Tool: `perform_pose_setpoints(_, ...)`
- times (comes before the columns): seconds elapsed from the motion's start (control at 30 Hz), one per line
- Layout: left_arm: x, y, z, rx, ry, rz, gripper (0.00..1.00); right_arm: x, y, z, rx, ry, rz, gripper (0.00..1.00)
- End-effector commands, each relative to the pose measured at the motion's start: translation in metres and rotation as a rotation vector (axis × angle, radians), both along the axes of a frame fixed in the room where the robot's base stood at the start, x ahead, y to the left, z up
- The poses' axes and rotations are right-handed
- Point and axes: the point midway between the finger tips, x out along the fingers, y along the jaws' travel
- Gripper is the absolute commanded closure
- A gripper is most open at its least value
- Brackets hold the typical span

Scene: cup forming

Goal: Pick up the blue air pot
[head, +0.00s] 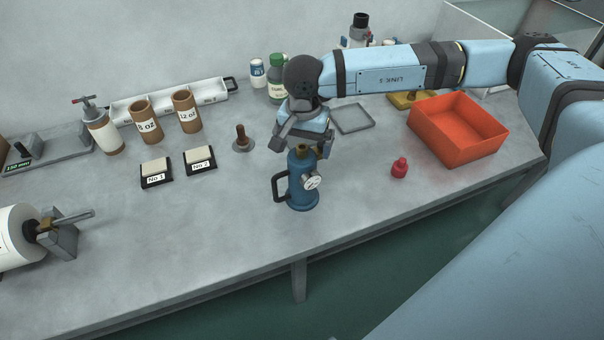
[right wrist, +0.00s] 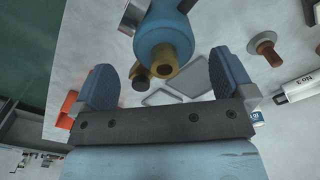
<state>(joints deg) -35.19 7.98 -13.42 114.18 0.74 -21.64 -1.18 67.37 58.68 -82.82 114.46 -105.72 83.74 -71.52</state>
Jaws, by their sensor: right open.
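The blue air pot (head: 302,192) stands upright on the grey bench near its front edge. It has a black handle on its left, a round gauge on its right side and a brass neck on top. My right gripper (head: 303,146) points down just above the pot's top and hides part of it. In the right wrist view the pot (right wrist: 165,30) and its brass neck lie ahead of and between the open fingers of my right gripper (right wrist: 160,78), which hold nothing. Whether a finger touches the pot I cannot tell. My left gripper is not in view.
A small red bulb-shaped piece (head: 399,168) and an orange bin (head: 458,132) stand to the right. A bolt-like post (head: 241,140), cardboard tubes (head: 187,112) and labelled blocks (head: 200,161) stand to the left. The bench front left of the pot is clear.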

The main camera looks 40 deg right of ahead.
Motion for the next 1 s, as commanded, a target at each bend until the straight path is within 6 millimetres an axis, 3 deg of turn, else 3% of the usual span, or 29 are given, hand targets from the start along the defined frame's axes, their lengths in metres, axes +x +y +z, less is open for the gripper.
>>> perform_pose_setpoints(0.23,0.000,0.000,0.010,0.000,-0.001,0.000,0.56,0.003,0.002,-0.033,-0.001,0.002,-0.002,0.00)
perform_pose_setpoints(0.53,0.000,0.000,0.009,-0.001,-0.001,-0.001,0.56,0.003,0.002,-0.038,0.000,0.000,-0.001,0.02)
perform_pose_setpoints(0.9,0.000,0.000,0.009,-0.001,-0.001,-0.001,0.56,0.003,0.002,-0.038,0.000,0.000,-0.002,0.87)
perform_pose_setpoints(0.97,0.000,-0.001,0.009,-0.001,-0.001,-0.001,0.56,0.003,0.002,-0.037,-0.001,-0.001,-0.002,1.00)
perform_pose_setpoints(1.0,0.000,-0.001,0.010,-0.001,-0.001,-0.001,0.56,0.004,0.002,-0.036,0.000,-0.002,-0.002,1.00)
